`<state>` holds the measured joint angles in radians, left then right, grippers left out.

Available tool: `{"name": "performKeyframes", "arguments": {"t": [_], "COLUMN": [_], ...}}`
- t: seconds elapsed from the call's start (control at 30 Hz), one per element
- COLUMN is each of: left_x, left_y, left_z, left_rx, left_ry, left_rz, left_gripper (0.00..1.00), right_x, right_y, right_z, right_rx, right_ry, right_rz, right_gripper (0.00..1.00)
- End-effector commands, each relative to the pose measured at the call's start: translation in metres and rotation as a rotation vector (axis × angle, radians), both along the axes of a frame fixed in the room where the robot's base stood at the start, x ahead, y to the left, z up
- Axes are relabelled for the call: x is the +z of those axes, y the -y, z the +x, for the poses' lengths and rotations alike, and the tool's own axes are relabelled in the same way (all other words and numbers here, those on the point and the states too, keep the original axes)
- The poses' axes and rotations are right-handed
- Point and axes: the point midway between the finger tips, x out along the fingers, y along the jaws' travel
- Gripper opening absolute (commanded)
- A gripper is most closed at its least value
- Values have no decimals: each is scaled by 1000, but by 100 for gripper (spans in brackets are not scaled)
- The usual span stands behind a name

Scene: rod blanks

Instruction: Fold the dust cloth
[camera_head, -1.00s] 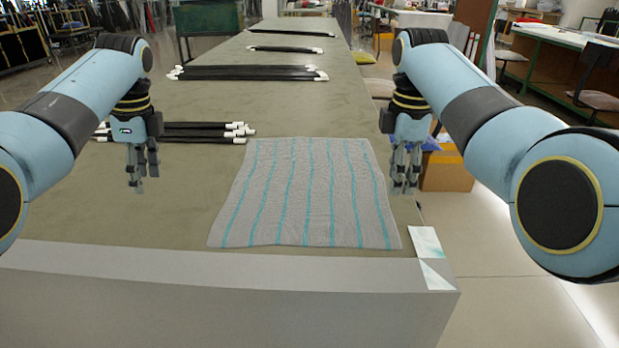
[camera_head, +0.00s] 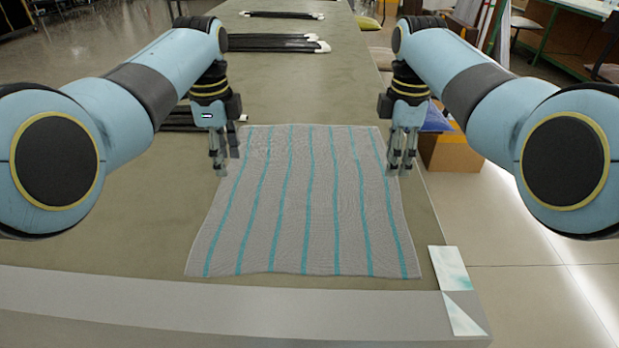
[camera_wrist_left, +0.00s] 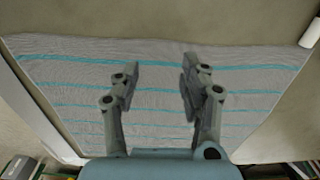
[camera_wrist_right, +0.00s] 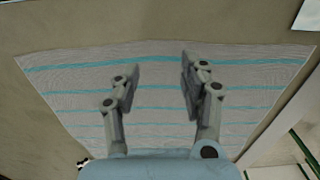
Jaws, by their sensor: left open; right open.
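The dust cloth (camera_head: 305,205) is grey with several teal stripes and lies flat and spread out on the table. It also fills much of the left wrist view (camera_wrist_left: 160,100) and the right wrist view (camera_wrist_right: 155,95). My left gripper (camera_head: 219,172) is open and empty, by the cloth's far left corner. My right gripper (camera_head: 401,171) is open and empty, by the far right corner. In the left wrist view the open fingers (camera_wrist_left: 160,75) appear over the cloth, and so do those in the right wrist view (camera_wrist_right: 160,70). Their exact height above it is unclear.
Dark rods with white ends (camera_head: 190,118) lie behind my left arm, and more rods (camera_head: 275,43) lie farther back on the table (camera_head: 300,90). A white and teal patterned piece (camera_head: 451,270) is at the near right edge. A cardboard box (camera_head: 450,150) stands beyond the right edge.

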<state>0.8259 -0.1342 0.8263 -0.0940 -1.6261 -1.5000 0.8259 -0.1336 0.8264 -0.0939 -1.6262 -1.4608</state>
Motion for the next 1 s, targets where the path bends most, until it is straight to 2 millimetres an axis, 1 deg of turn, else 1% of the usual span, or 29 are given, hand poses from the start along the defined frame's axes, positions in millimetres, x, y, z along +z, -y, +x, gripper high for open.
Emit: {"name": "performKeyframes", "arguments": {"t": [0.03,0.1,0.23,0.33,0.63,0.7,0.77,1.0], "left_x": [-8,-18,-31,-36,-37,-40,-39,-40], "left_y": [-1,-1,-1,-1,0,0,0,0], "left_z": [0,0,0,0,0,0,0,0], "left_rx": [0,0,0,0,0,0,0,0], "left_ry": [-2,-2,-1,1,1,0,0,-1], "left_rz": [1,1,0,0,0,0,0,0], "left_gripper": [44,44,44,44,44,44,42,26], "right_x": [-8,-18,-31,-35,-37,-40,-39,-40], "right_y": [0,1,0,0,0,0,0,0], "right_z": [-1,0,0,0,0,0,0,-1], "right_rx": [0,0,0,-1,-1,-1,-1,-1], "right_ry": [-3,-2,-1,1,1,0,0,-1], "right_rz": [-1,-1,0,0,0,0,0,0], "right_gripper": [44,44,44,44,44,44,42,26]}}
